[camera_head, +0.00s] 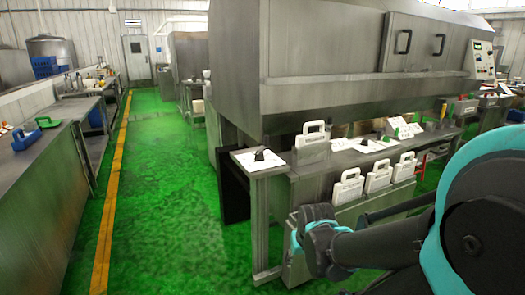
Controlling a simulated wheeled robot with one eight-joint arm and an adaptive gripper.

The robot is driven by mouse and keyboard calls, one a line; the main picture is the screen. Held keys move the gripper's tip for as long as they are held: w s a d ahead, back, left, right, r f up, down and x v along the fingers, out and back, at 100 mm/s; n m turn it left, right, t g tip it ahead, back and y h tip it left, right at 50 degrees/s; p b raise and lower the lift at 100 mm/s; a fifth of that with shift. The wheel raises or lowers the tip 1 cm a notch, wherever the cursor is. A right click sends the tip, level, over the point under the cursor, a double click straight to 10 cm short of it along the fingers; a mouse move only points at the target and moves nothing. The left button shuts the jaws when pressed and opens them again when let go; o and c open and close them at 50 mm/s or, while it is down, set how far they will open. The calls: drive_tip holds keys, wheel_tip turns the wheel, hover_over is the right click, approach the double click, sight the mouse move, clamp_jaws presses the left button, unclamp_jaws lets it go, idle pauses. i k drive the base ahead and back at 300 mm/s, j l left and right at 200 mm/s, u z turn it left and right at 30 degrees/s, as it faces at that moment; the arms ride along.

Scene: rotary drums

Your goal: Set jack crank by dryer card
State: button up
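Several white handled cards stand along the dryer-side bench, including one on its top at the left (312,140) and one on its front (349,188). Their print is too small to read, so I cannot tell which is the dryer card. A white plate with a black knob (260,157) lies on the bench's left end. Another white plate with a small dark knob (368,146) lies further right. I cannot tell which fitting is the jack crank. My teal and black arm fills the lower right, in front of the bench. My gripper fingers do not show.
A large steel machine (325,60) with two door handles stands behind the bench. A control panel (483,60) is at its right. A steel bench (35,170) with blue items runs along the left. The green floor (165,190) between is clear, with a yellow line.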

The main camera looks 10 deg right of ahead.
sight(259, 154)
drive_tip(key=i+l+z, duration=0.45)
drive_tip(key=i+l, duration=0.3)
drive_tip(key=l, duration=0.4)
drive_tip(key=i+l+z, duration=0.4)
drive_tip(key=i+l, duration=0.45)
drive_tip(key=u, duration=1.9)
drive_tip(key=l, duration=0.1)
